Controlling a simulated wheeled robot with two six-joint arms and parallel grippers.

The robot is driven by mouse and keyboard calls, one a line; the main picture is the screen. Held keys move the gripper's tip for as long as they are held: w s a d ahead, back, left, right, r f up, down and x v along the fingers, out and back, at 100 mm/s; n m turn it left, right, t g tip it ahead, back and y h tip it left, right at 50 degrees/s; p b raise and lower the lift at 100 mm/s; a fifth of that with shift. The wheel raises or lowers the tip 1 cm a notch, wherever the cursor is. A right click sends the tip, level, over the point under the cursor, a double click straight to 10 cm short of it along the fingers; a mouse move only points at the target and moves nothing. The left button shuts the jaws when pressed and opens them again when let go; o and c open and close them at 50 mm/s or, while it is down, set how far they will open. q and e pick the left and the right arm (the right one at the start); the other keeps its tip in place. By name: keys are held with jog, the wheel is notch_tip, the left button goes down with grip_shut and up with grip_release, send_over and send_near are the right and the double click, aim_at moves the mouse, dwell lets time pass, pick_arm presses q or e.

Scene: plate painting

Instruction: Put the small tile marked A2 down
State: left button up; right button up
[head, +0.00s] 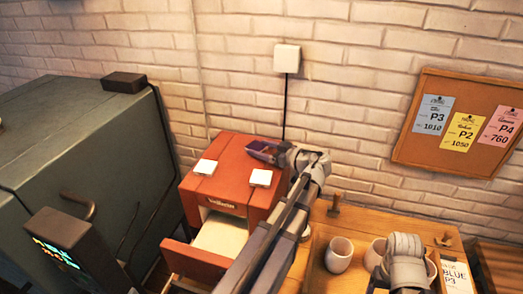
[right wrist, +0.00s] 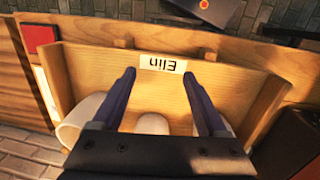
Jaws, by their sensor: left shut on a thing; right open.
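My left gripper (head: 260,149) is above the back of the orange-red cabinet's top (head: 228,150). It is shut on a small dark purple piece (head: 264,147), which appears to be the small tile. No A2 marking can be read on it. Two small white squares lie on the cabinet top, one at the left (head: 206,167) and one at the right (head: 260,178), just below the gripper. Whether the held piece touches the top cannot be told. My right gripper (right wrist: 163,100) is open and empty over a wooden tray (right wrist: 160,82) with white cups.
The cabinet's front drawer (head: 195,262) stands open. A large grey-green cabinet (head: 75,140) is at the left. White cups (head: 339,254) stand on the wooden table at the right. A label reading "Elin" (right wrist: 162,63) is on the tray. A noticeboard (head: 440,155) hangs behind.

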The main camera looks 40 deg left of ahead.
pick_arm(q)
jog(key=o, duration=1.5)
jog(key=shift+f, duration=0.1)
pick_arm(e)
jog(key=shift+f, duration=0.1)
jog(key=shift+r, duration=0.2)
pick_arm(q)
jog(key=shift+d+r+p, duration=0.25)
jog(key=shift+d+p, duration=0.05)
pick_arm(e)
jog(key=shift+r, duration=0.1)
pick_arm(q)
jog(key=p+v, duration=0.2)
jog(key=v, duration=0.9)
jog(key=shift+d, duration=0.2)
pick_arm(e)
notch_tip(320, 180, up, 2)
jog(key=shift+r, duration=0.1)
